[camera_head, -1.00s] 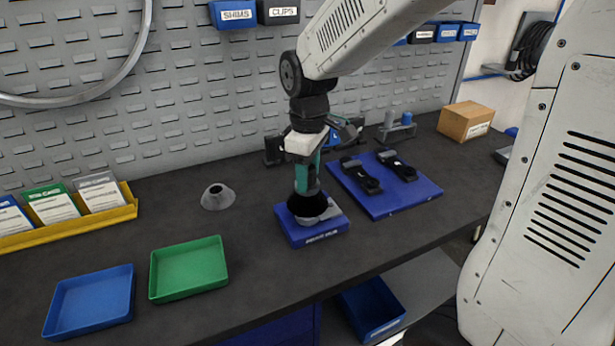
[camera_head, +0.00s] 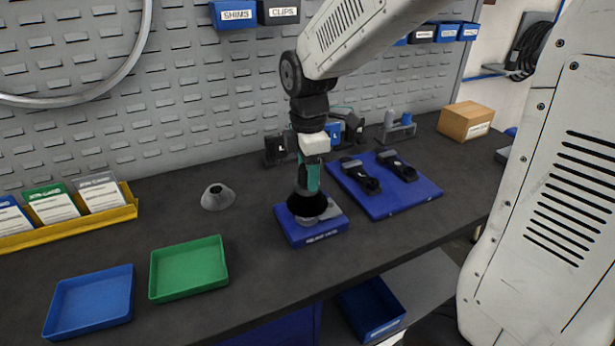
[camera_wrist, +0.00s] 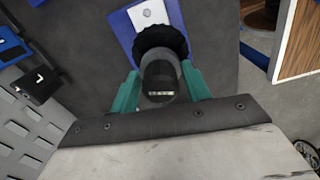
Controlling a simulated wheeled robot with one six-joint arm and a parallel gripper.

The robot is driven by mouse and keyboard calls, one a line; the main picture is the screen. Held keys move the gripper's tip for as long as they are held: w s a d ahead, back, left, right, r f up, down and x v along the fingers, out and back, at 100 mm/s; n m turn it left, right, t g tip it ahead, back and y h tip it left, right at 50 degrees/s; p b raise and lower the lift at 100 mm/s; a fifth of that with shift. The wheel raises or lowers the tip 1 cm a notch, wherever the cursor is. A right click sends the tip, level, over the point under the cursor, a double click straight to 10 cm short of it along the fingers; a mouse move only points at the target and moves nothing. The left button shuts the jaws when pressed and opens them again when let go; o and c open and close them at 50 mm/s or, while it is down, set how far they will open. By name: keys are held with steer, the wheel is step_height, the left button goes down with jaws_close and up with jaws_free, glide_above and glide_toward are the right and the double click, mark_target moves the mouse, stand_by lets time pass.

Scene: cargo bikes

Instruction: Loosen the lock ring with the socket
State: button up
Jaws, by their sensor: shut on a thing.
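My gripper (camera_head: 308,184) points straight down with its teal fingers closed around a dark socket (camera_wrist: 162,84). In the wrist view, the socket's round grey body sits between the two fingers, with a black flared rim beyond them. In the head view, the black rim (camera_head: 307,203) is low over a blue block (camera_head: 317,235). A grey part (camera_head: 322,215) shows under the rim, on top of the block. The lock ring is hidden under the socket, and I cannot see how it is seated.
A blue board (camera_head: 408,201) with two black tools lies right of the block. A grey cone (camera_head: 217,197) stands to the left. Green (camera_head: 189,268) and blue (camera_head: 90,301) trays lie front left. A cardboard box (camera_head: 466,121) sits back right. Dark bench around the block is clear in front.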

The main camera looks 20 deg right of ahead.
steer(key=n, duration=0.4)
steer(key=shift+s+f+n, duration=0.15)
steer(key=shift+f+n, duration=0.05)
steer(key=shift+n, duration=0.2)
steer(key=shift+n, duration=0.5)
steer(key=n, duration=0.5)
steer(key=shift+n, duration=0.3)
steer(key=shift+r, duration=0.15)
steer(key=shift+w+r, duration=0.2)
steer(key=shift+r, duration=0.75)
